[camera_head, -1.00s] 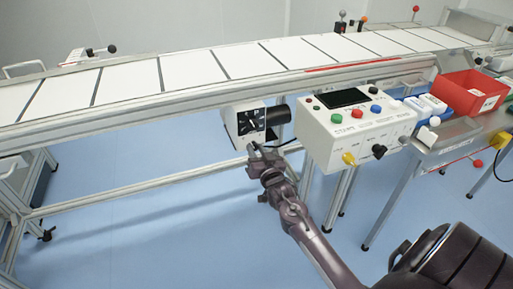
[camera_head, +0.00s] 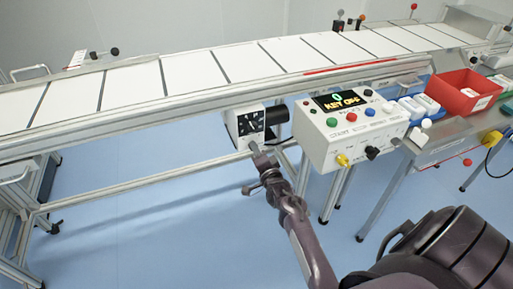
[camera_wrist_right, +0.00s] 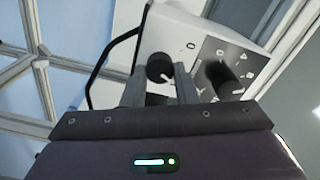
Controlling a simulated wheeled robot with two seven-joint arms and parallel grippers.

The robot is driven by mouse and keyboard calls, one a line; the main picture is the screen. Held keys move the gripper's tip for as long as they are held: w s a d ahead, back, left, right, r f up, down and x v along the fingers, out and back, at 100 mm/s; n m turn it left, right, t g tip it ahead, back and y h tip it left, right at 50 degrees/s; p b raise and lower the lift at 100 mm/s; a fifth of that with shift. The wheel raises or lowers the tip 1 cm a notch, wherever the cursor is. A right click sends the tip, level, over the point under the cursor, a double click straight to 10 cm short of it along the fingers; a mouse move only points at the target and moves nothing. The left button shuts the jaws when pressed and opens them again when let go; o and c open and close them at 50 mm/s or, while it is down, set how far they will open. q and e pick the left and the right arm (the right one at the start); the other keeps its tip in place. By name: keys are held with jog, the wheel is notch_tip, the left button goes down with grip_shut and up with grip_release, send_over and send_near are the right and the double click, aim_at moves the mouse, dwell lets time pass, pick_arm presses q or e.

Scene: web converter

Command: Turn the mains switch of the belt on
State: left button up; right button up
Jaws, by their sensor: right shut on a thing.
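The white switch box (camera_head: 232,128) with a black dial panel (camera_head: 250,122) hangs under the belt (camera_head: 190,72). In the right wrist view the box (camera_wrist_right: 180,38) carries a round black knob with a white mark, the mains switch (camera_wrist_right: 158,66), and a second black knob (camera_wrist_right: 222,76) on the dark panel. My right gripper (camera_head: 256,152) is at the box's lower front. In the wrist view its fingers (camera_wrist_right: 160,88) are on either side of the mains switch knob and shut on it. In the head view the fingers hide that knob. My left gripper is not in view.
A white control box (camera_head: 315,148) right of the gripper has coloured buttons and a lit display (camera_head: 342,100) reading "0" and "KEY OFF". A red bin (camera_head: 458,98) stands on a side table (camera_head: 450,146). A black cable (camera_wrist_right: 100,62) runs beside the switch box.

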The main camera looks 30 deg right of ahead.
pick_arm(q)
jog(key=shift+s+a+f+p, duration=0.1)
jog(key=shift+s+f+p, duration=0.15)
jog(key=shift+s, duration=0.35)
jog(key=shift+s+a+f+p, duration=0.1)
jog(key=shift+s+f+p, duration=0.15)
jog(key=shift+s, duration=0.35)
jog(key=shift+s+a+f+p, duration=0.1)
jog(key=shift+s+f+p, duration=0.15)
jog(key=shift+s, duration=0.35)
pick_arm(e)
jog(key=shift+f+m, duration=0.1)
jog(key=shift+m, duration=2.1)
jog(key=o, duration=1)
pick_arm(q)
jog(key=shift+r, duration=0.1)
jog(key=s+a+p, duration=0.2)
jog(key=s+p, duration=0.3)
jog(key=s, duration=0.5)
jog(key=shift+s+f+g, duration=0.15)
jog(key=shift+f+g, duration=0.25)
pick_arm(e)
jog(key=shift+v, duration=3.95)
